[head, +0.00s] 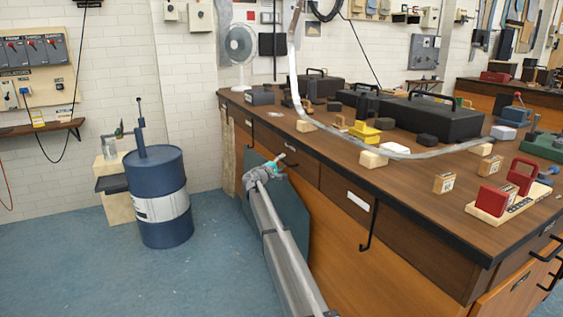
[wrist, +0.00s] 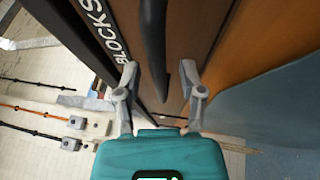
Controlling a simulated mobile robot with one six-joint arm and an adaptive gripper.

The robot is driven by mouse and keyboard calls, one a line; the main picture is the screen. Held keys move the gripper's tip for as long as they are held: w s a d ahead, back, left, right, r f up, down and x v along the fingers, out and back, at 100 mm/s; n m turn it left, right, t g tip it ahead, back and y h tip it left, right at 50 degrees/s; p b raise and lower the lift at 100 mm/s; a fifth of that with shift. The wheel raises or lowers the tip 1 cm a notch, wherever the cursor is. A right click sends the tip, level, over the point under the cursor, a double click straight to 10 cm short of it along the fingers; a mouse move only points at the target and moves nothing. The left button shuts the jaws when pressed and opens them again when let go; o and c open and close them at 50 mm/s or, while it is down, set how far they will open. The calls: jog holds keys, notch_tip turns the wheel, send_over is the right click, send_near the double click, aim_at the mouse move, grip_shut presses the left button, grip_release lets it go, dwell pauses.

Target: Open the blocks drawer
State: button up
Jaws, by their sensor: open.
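In the wrist view, the blocks drawer (wrist: 205,25) has a brown wooden front. White lettering reading BLOCKS (wrist: 107,28) shows on a dark strip at its left. A black bar handle (wrist: 153,45) runs up the picture between my two grey fingertips. My gripper (wrist: 160,75) is open, with one finger on each side of the handle in the picture. I cannot tell whether either finger touches it. In the head view, my gripper (head: 282,162) is at the bench's front side, over the drawer fronts, and hides part of them. The drawer looks shut.
The long wooden bench (head: 400,190) fills the right, its top crowded with black cases, blocks and red-handled items. Another black handle (head: 369,228) hangs on its front. A grey-blue panel (head: 292,215) leans below my gripper. A blue barrel (head: 155,185) stands left; blue floor lies between.

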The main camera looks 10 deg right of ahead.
jog(key=shift+w+d, duration=0.1)
jog(key=shift+d, duration=0.05)
grip_shut()
